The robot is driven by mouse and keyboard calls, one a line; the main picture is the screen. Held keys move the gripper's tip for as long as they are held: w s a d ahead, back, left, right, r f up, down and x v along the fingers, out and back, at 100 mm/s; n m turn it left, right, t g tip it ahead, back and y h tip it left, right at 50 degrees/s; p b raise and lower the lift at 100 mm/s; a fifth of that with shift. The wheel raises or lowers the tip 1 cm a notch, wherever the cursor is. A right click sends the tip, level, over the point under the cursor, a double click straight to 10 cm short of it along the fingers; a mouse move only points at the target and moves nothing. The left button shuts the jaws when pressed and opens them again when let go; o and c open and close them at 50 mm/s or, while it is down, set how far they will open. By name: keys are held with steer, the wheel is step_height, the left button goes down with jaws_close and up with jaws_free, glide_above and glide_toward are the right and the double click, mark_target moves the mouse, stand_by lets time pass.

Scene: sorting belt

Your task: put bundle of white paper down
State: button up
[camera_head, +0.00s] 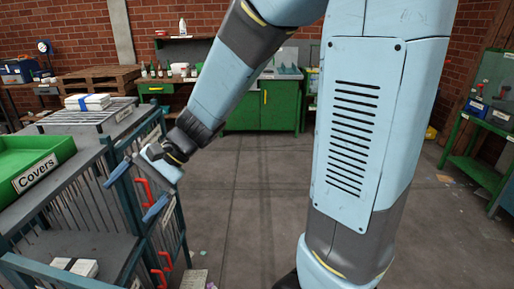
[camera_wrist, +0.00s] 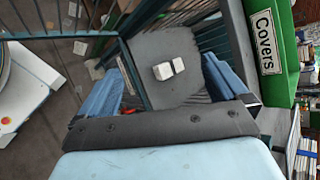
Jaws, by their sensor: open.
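A bundle of white paper with a dark band (camera_head: 75,267) lies flat on the lower grey shelf of the rack at the left. In the wrist view the bundle (camera_wrist: 163,71) shows between and beyond my fingers, with its dark band across it. My gripper (camera_head: 134,190) is open and empty at the rack's right side, apart from the bundle. In the wrist view my gripper (camera_wrist: 167,66) has its two blue fingers spread wide. A second white bundle with a blue band (camera_head: 88,102) lies on the rack's upper level at the back.
The rack's shelf (camera_head: 110,245) has bare room around the bundle. A green tray labelled "Covers" (camera_head: 55,150) sits on the rack top. Barred rack sides and red handles (camera_head: 143,190) are close to my gripper. Green workbenches (camera_head: 262,105) stand behind; the middle floor is open.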

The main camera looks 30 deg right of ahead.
steer(key=s+d+r+n+t+h, duration=0.2)
steer(key=d+r+h, duration=0.1)
steer(key=d, duration=0.5)
steer(key=s+d+r+n+t+h, duration=0.1)
steer(key=s+d+r+t+h, duration=0.1)
steer(key=d, duration=0.7)
steer(key=s+d+r+n+t+h, duration=0.2)
steer(key=s+d+r+h, duration=0.2)
steer(key=d, duration=0.4)
steer(key=shift+s+d+n+t+h, duration=0.2)
steer(key=shift+s+n+t+h, duration=0.1)
steer(key=shift+h, duration=0.5)
